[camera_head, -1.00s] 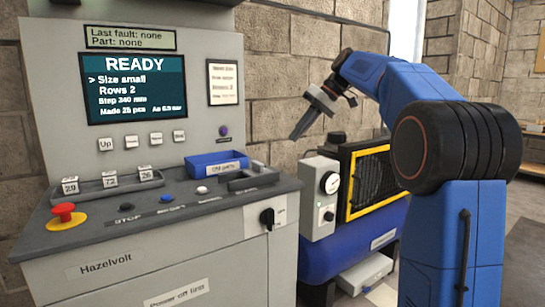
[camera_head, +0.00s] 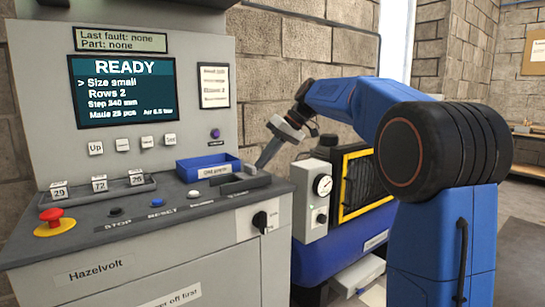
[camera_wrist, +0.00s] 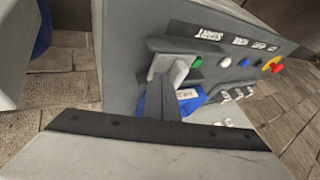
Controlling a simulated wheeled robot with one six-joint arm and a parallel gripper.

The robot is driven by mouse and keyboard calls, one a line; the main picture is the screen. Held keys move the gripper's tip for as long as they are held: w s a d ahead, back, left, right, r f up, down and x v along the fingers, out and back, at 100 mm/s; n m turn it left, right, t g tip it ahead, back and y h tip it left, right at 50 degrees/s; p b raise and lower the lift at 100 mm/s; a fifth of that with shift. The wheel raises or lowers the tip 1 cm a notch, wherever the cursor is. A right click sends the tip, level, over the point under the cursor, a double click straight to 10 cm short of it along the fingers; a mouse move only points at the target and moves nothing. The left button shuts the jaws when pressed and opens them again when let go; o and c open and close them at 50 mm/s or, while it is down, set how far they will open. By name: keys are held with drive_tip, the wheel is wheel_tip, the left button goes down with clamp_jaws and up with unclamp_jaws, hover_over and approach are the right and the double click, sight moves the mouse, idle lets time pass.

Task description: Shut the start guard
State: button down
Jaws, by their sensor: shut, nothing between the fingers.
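The start guard (camera_head: 236,185) is a low grey housing at the right end of the console top. In the wrist view its dark frame (camera_wrist: 162,46) stands beside the green start button (camera_wrist: 195,62), which shows uncovered next to the START label. A pale grey piece (camera_wrist: 179,71) stands close to the button; I cannot tell if it is the guard's flap. My gripper (camera_head: 260,166) is shut and empty, pointing down at the guard's right side. It also shows in the wrist view (camera_wrist: 165,82), with its tip close to the pale piece; contact is unclear.
A blue tray (camera_head: 205,169) sits just behind the guard. A red stop button (camera_head: 52,217), a blue reset button (camera_head: 158,202) and a white button (camera_head: 193,194) line the console. A rotary switch (camera_head: 259,221) is on the front. A blue compressor (camera_head: 340,235) stands to the right.

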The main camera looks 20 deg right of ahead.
drive_tip(key=shift+s+a, duration=0.2)
drive_tip(key=shift+a, duration=0.3)
drive_tip(key=a, duration=0.2)
drive_tip(key=s+a, duration=0.1)
drive_tip(key=a, duration=0.2)
drive_tip(key=s+a, duration=0.1)
drive_tip(key=a, duration=0.1)
drive_tip(key=shift+s+a, duration=0.25)
drive_tip(key=shift+a, duration=0.15)
drive_tip(key=shift+d, duration=0.1)
